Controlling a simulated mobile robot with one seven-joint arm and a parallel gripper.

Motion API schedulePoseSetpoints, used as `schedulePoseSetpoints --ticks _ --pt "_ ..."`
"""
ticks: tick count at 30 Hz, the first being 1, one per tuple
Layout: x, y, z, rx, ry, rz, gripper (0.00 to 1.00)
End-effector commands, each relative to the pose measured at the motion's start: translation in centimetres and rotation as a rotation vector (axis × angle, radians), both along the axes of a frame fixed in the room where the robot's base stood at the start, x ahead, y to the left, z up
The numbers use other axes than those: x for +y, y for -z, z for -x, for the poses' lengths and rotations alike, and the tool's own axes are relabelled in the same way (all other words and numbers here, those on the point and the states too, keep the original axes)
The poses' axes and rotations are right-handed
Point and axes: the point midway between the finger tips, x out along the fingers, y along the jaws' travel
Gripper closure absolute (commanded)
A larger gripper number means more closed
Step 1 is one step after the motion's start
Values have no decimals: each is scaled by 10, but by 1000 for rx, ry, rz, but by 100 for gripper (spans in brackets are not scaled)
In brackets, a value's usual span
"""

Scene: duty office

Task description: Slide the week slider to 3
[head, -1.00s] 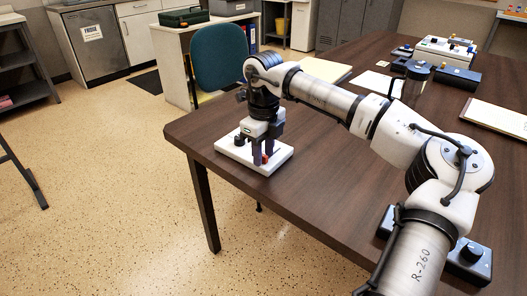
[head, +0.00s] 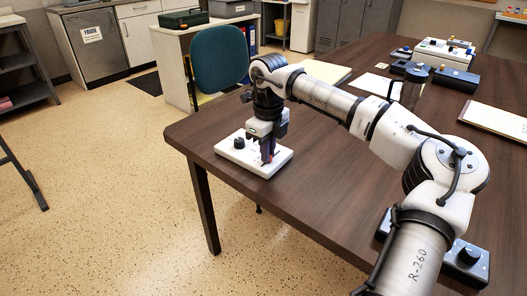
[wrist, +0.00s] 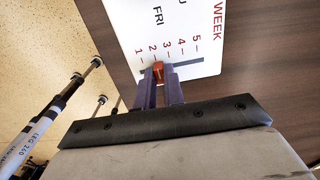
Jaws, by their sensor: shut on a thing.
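The white panel (head: 236,156) lies on the near left corner of the table. In the wrist view the panel (wrist: 190,20) carries the red word WEEK and a scale of red numbers 1 to 5 beside a dark slot (wrist: 190,64). The red slider knob (wrist: 158,72) sits in this slot, nearest the 2 mark by the look of it. My gripper (wrist: 159,79) points down at the panel and is shut on the knob, one finger on each side. In the head view my gripper (head: 268,157) mostly hides the knob.
A black round knob (head: 239,143) stands on the panel left of my gripper. The wooden table (head: 320,170) is bare around the panel. A blue-grey box with a knob (head: 468,254) is at the near right. Other devices (head: 445,53) stand at the far end.

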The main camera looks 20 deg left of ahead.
Motion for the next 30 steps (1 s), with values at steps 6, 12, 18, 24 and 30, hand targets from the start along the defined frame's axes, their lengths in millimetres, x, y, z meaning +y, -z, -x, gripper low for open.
schedulePoseSetpoints --ticks 6,12,18,24,30 --pt "-4 0 -14 0 0 -1 100" --pt "-4 0 -14 0 0 -1 84" --pt "-4 0 -14 0 0 -1 67" --pt "-4 -1 -14 0 0 0 67" --pt "-4 -22 -14 -3 1 1 67"
